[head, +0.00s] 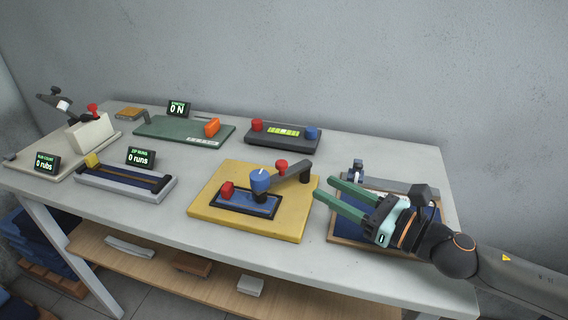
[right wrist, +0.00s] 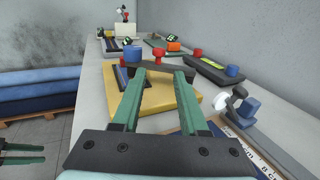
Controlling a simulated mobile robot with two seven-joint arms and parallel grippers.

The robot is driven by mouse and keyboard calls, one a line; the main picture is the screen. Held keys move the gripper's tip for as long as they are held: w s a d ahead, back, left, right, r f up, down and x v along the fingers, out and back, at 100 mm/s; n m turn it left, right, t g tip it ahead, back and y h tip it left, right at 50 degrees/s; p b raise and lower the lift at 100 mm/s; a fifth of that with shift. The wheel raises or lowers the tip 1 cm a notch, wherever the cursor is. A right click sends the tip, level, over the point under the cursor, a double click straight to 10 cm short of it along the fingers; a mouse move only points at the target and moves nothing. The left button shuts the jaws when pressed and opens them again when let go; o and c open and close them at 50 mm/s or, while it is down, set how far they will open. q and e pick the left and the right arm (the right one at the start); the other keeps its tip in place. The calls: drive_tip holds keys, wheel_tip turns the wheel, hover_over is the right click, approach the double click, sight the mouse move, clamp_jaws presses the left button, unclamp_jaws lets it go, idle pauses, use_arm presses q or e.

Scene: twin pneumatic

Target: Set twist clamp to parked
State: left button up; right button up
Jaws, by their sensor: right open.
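The likely twist clamp is on a yellow board (head: 205,200): a dark swing arm (head: 290,173) runs from a post at the board's right to a blue cylinder (head: 261,184) with a white mark. A red knob (head: 281,165) stands by the arm. The cylinder is over a dark-framed blue pad (head: 258,207) with a red block (head: 227,190) at its left. My right gripper (head: 326,189) is open and empty, just right of the board, pointing at it. In the right wrist view the arm (right wrist: 160,67) shows beyond its fingertips. My left gripper (right wrist: 22,153) shows at the left edge, fingers apart.
A brown-edged board (head: 336,231) with a blue surface and grey clamp parts lies under my right gripper. A dark box (head: 283,138) with red and blue knobs and a green board (head: 165,130) stand behind. A grey rail device (head: 125,183) is left. Bare table separates them.

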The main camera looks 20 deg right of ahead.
sight(286, 166)
drive_tip(key=shift+w+a+r+p, duration=0.2)
drive_tip(key=shift+w+a+p, duration=0.1)
drive_tip(key=shift+w+a, duration=0.35)
drive_tip(key=shift+w, duration=0.15)
drive_tip(key=shift+w+a+p, duration=0.35)
drive_tip(key=shift+w+p, duration=0.15)
drive_tip(key=shift+w, duration=0.1)
drive_tip(key=p+x, duration=0.2)
drive_tip(key=x, duration=0.5)
drive_tip(key=shift+w+a, duration=0.2)
drive_tip(key=shift+w, duration=0.1)
use_arm(q)
drive_tip(key=shift+s+a+r+y, duration=0.15)
drive_tip(key=shift+s+a+r, duration=0.3)
drive_tip(key=shift+a, duration=0.1)
drive_tip(key=shift+s+a+r+y, duration=0.15)
drive_tip(key=shift+s+a+r, duration=0.25)
drive_tip(key=shift+a, duration=0.15)
use_arm(e)
drive_tip(key=shift+w+a+f, duration=0.15)
drive_tip(key=shift+w+a, duration=0.2)
drive_tip(key=shift+w, duration=0.15)
clamp_jaws()
